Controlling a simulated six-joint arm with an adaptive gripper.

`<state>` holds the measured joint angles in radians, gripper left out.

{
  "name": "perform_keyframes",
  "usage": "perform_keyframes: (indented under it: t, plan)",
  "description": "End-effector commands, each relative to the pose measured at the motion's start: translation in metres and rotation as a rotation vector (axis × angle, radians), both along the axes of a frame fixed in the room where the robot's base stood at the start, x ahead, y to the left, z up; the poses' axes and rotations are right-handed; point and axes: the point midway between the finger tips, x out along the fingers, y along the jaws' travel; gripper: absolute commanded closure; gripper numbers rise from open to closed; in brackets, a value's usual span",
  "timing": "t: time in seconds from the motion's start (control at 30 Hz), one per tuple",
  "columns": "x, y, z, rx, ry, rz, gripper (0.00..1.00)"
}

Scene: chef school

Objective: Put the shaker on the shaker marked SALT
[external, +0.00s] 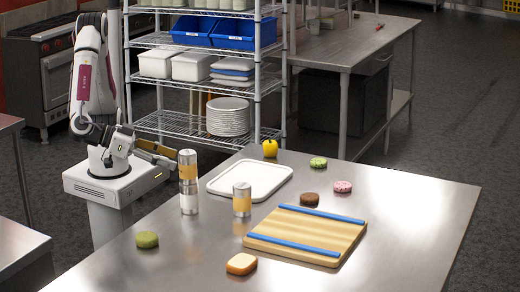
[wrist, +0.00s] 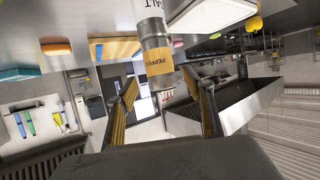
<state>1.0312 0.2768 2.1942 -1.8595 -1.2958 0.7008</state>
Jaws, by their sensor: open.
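Two shakers stand stacked upright near the left side of the steel table in the external view. The upper one (external: 187,166) has a tan band. It reads PEPPER in the wrist view (wrist: 158,64), which is upside down. The lower shaker (external: 189,200) sits directly under it, and its SALT lettering (wrist: 148,5) shows at the top edge of the wrist view. My gripper (external: 170,157) is open beside the upper shaker. In the wrist view its fingers (wrist: 164,88) are spread on either side of the pepper shaker's end, with visible gaps.
Another shaker (external: 242,200), its label unreadable, stands alone to the right. Near it are a white tray (external: 222,190) and a cutting board (external: 300,235) with blue strips.

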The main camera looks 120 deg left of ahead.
Motion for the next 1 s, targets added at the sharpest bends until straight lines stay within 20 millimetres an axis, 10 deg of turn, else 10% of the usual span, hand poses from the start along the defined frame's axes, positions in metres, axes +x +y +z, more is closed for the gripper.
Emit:
perform_keyframes:
  t: [1.0]
  plan:
    - [-0.046, -0.031, 0.023, -0.001, -0.001, 0.000, 0.48]
